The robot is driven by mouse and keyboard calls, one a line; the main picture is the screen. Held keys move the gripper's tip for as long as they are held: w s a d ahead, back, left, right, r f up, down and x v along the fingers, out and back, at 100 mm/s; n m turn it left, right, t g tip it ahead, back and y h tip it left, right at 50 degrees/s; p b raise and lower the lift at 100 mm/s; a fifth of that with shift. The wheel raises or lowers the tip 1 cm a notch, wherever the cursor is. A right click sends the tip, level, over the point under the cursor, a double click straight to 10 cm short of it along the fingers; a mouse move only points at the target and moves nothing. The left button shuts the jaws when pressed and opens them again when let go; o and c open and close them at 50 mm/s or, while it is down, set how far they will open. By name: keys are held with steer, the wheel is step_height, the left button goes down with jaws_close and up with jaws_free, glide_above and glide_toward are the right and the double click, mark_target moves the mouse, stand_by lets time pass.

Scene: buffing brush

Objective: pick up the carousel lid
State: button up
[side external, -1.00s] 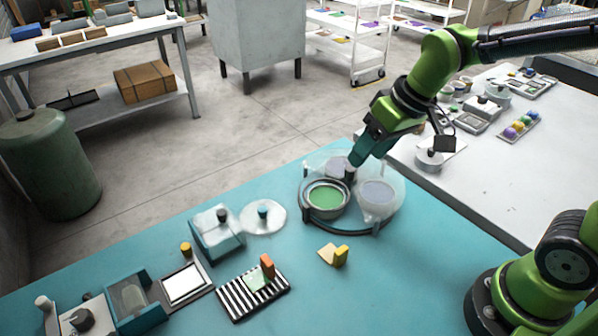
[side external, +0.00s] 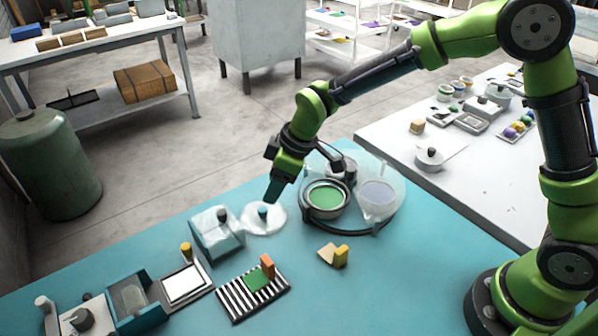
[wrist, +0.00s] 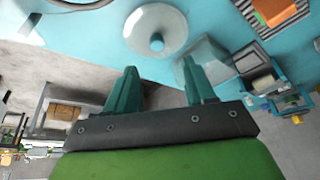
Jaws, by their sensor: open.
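A clear round lid (side external: 276,224) with a small dark blue knob lies flat on the teal table, left of the carousel. It also shows in the wrist view (wrist: 172,22), with its knob near the middle. My gripper (side external: 269,200) is open and empty, above the lid and close to its knob in the side view. In the wrist view my gripper (wrist: 160,70) has its two teal fingers spread apart, with the knob ahead of them. I cannot tell the exact height gap. The round carousel (side external: 346,231) holds cups, one green and one lilac; my arm partly hides its back.
A pale clear-topped box (side external: 220,238) stands just left of the lid. A striped mat (side external: 238,308) with a green patch and orange block lies in front. A yellow block (side external: 341,256) is right of it. Table between mat and carousel is mostly clear.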

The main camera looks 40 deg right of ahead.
mark_target(262, 209)
steer(key=x, duration=0.8)
steer(key=shift+w+d+f, duration=0.1)
steer(key=shift+d, duration=0.05)
jaws_close()
